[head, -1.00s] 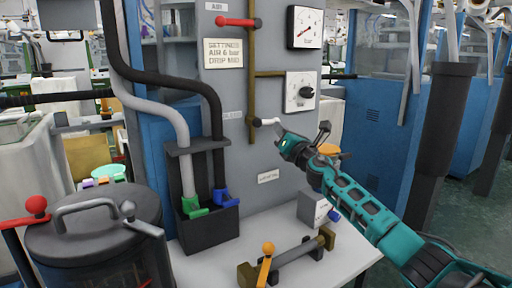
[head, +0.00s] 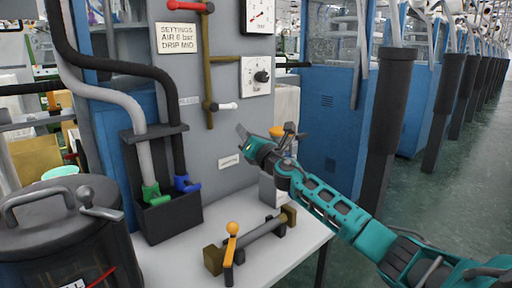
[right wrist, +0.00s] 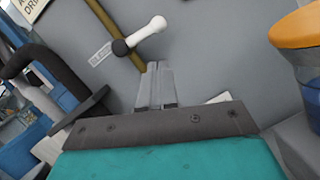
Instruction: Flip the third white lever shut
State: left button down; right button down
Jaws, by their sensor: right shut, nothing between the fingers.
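The white lever (head: 226,106) has a dark hub on the brass pipe of the grey panel and points right, across the upright pipe. It also shows in the right wrist view (right wrist: 148,32), just beyond my fingertips. My right gripper (head: 241,130) is below and slightly right of the lever's free end in the head view. Its fingers are together and empty in the right wrist view (right wrist: 154,66), with a visible gap to the lever. I see only this one white lever on the panel. My left gripper is not in view.
A red lever (head: 187,7) sits higher on the panel, with a dial (head: 256,75) to the right. An orange-topped container (right wrist: 296,40) stands close to my right gripper. An orange-handled lever (head: 232,240) is on the white table (head: 175,262). A lidded pot (head: 50,215) stands left.

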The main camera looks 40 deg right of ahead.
jog(key=v, duration=0.6)
jog(key=shift+s, duration=0.35)
jog(key=shift+s+f, duration=0.1)
